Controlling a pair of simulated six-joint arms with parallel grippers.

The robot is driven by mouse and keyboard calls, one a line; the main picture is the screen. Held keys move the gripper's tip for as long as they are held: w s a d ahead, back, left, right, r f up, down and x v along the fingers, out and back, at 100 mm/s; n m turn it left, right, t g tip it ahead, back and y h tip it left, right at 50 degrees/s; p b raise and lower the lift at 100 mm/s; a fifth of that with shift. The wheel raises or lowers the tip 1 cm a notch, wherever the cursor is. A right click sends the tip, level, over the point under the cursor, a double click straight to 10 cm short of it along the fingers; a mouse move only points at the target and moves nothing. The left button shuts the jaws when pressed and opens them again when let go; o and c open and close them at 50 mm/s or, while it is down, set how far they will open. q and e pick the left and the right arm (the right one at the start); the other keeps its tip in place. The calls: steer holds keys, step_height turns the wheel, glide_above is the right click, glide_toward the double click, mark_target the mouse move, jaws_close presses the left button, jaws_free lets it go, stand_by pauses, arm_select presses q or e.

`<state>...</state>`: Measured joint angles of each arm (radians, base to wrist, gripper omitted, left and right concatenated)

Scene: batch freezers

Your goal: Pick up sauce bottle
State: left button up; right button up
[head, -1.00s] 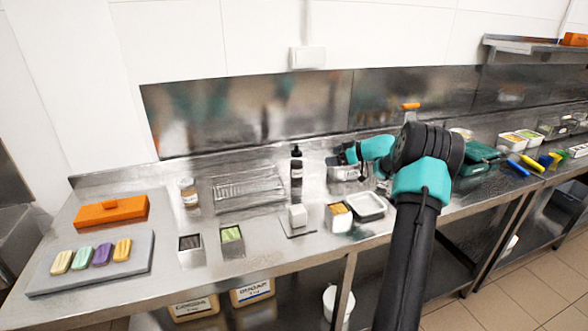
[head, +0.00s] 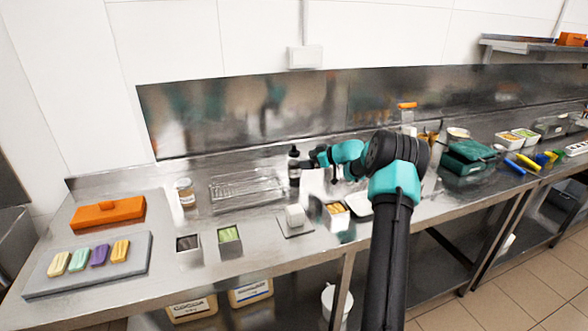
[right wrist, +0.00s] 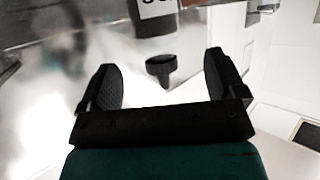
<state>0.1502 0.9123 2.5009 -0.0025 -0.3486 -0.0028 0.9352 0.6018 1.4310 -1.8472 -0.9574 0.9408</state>
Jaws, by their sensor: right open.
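The sauce bottle (head: 294,172) is dark with a black top and a pale label, standing upright near the back of the steel counter. My right gripper (head: 308,162) is beside it, just to its right, and my forearm hides part of the area behind. In the right wrist view the bottle (right wrist: 152,22) shows upside down at the top, with its black top (right wrist: 160,68) between the two open fingers (right wrist: 160,75). I see no finger clearly touching it. My left gripper is not in view.
A wire rack (head: 246,192) lies left of the bottle. A white block (head: 296,214) on a small plate and a container of yellow food (head: 336,211) stand in front. A jar (head: 185,191) and an orange case (head: 108,212) are farther left.

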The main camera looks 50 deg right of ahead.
mark_target(294, 162)
steer(key=shift+x, duration=1.15)
steer(key=shift+w, duration=0.15)
steer(key=shift+d+x, duration=0.1)
steer(key=shift+x, duration=1.15)
steer(key=shift+d+x, duration=0.15)
steer(key=shift+x, duration=1.1)
steer(key=shift+f, duration=0.15)
steer(key=shift+c, duration=0.3)
steer(key=c, duration=1.1)
